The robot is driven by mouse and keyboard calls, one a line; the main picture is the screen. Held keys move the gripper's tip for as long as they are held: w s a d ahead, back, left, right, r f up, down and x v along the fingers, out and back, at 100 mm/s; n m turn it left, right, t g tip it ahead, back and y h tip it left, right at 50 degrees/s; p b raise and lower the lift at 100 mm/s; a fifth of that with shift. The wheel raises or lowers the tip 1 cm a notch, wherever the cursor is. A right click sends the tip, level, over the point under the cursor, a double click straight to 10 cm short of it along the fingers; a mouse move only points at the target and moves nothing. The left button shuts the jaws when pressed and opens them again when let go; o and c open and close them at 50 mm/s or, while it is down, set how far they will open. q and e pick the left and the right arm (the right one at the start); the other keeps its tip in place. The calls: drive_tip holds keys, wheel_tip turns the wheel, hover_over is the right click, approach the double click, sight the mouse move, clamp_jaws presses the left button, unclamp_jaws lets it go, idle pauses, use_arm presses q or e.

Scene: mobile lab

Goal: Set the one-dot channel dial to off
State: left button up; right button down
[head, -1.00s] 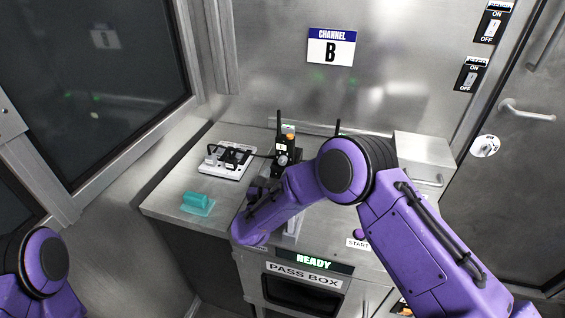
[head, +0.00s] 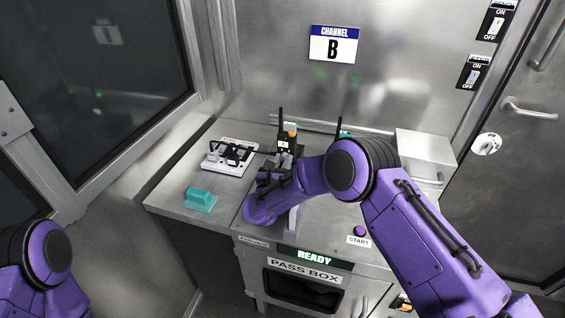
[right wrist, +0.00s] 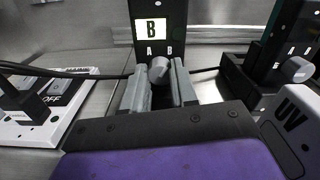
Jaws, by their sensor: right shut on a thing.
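A black handset (head: 284,144) with an antenna stands on the counter at the back in the head view. In the right wrist view the handset (right wrist: 172,22) shows a lit "B" screen, with letters A and B above a grey dial (right wrist: 158,69). My right gripper (right wrist: 159,84) has one finger on each side of that dial and is shut on it. In the head view my right gripper (head: 279,169) is partly hidden by its own arm. My left gripper is out of view.
A second black unit with a similar grey dial (right wrist: 297,69) stands to the right. A white switch board (head: 229,158) with cables lies left of the handset. A teal block (head: 200,198) sits at the counter's left. A purple start button (head: 360,231) is at the front.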

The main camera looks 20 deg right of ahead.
drive_tip(key=shift+f+n+b, duration=0.15)
drive_tip(key=shift+n+b, duration=0.55)
drive_tip(key=shift+n, duration=0.2)
drive_tip(key=n+b, duration=0.1)
drive_tip(key=n, duration=0.1)
drive_tip(key=shift+n, duration=0.3)
drive_tip(key=n+b, duration=0.1)
drive_tip(key=n, duration=0.1)
drive_tip(key=shift+a+n, duration=0.1)
drive_tip(key=shift+n, duration=0.3)
drive_tip(key=n+b, duration=0.1)
drive_tip(key=n, duration=0.2)
drive_tip(key=shift+n, duration=0.3)
drive_tip(key=n, duration=0.2)
drive_tip(key=shift+n+b, duration=0.3)
drive_tip(key=shift+n, duration=0.1)
drive_tip(key=n, duration=0.3)
drive_tip(key=shift+n, duration=0.3)
drive_tip(key=n, duration=0.6)
drive_tip(key=shift+n, duration=0.3)
